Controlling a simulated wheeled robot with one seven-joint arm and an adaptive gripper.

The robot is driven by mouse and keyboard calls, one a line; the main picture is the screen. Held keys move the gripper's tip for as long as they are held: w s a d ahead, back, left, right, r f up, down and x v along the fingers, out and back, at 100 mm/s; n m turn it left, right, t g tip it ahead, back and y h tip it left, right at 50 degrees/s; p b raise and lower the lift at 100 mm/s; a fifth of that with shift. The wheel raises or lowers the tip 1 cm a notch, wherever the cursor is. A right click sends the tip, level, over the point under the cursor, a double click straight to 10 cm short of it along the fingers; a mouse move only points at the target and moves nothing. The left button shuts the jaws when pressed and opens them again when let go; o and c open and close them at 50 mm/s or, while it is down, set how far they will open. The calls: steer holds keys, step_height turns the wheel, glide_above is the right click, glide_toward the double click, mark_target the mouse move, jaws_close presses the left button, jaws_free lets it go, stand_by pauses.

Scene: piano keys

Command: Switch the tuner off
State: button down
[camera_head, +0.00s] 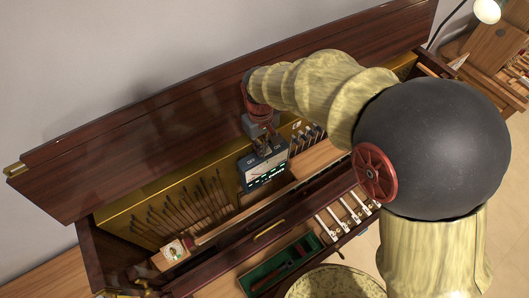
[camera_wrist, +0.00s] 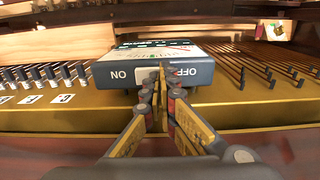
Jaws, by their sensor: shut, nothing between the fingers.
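The tuner (camera_head: 263,172) is a dark box with a pale meter face and green-lit marks, set inside the open piano. In the wrist view the tuner (camera_wrist: 112,72) shows its near side, with "ON" at left, "OFF" at right and a pale switch (camera_wrist: 143,76) between them. My gripper (camera_wrist: 160,76) is shut and empty, with its fingertips in front of the switch and the "OFF" side. The fingertips hide part of the switch, so I cannot tell its position or whether they touch it. In the head view my gripper (camera_head: 266,147) is at the tuner's back edge.
The raised dark wooden lid (camera_head: 150,130) stands behind my arm. Rows of hammers flank the tuner. A green-lined tray (camera_head: 284,268) with tools and several white keys (camera_head: 340,223) lie in front. A lamp (camera_head: 487,11) is at the upper right.

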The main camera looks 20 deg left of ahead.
steer(key=shift+r+p, duration=2.15)
steer(key=shift+r, duration=1.35)
